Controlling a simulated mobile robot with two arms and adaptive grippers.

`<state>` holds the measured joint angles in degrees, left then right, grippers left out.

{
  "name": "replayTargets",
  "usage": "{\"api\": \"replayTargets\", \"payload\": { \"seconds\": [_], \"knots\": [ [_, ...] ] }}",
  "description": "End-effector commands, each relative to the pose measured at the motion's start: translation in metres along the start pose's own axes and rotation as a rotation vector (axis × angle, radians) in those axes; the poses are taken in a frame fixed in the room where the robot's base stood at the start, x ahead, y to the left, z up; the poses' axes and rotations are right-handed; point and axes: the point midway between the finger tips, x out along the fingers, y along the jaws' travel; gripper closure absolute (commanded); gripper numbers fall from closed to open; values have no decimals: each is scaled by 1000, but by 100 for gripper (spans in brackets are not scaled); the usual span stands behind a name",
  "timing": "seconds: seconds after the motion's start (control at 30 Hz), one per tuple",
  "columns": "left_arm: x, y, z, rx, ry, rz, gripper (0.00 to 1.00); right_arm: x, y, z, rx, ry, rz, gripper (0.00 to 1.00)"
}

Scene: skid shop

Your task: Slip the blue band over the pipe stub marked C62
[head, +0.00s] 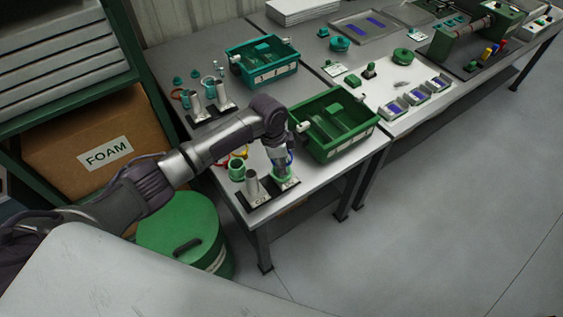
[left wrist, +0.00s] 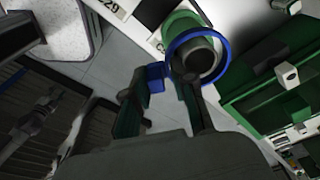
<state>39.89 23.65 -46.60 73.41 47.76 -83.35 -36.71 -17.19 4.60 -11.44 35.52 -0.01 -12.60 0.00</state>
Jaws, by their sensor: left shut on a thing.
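My left gripper (head: 282,162) points down over the right one of the two near pipe stubs, at the table's front corner. It is shut on the tab of the blue band (left wrist: 174,45), which shows as a thin blue sliver in the head view (head: 290,157). In the left wrist view the band's loop appears around the outline of the dark open end of a pipe stub (left wrist: 197,62), with green behind it. I cannot tell whether the loop is around the stub or above it. The plate labels are too small or cut off to read surely. My right gripper is not in view.
A pale stub (head: 252,183) stands just left of the gripper, with a green cup (head: 236,170) behind it. A green bin (head: 352,148) is close on the right. A teal bin (head: 285,74) and more stubs (head: 196,104) stand farther back.

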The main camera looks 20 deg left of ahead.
Motion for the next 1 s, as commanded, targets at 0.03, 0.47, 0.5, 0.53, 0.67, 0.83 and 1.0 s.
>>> {"api": "replayTargets", "payload": {
  "seconds": [0.03,0.47,0.5,0.53,0.67,0.83,1.0],
  "knots": [
    [2,0,0,0,0,1,91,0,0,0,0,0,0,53],
    [0,0,0,-1,-1,0,91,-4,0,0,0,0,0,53],
    [0,0,0,-1,-1,0,91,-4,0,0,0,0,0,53],
    [0,0,0,-1,-1,0,91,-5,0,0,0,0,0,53],
    [1,0,0,-1,0,0,91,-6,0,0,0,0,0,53],
    [1,0,0,0,0,0,92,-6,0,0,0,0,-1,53],
    [1,-1,0,0,0,0,92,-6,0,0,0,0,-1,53]
  ]
}}
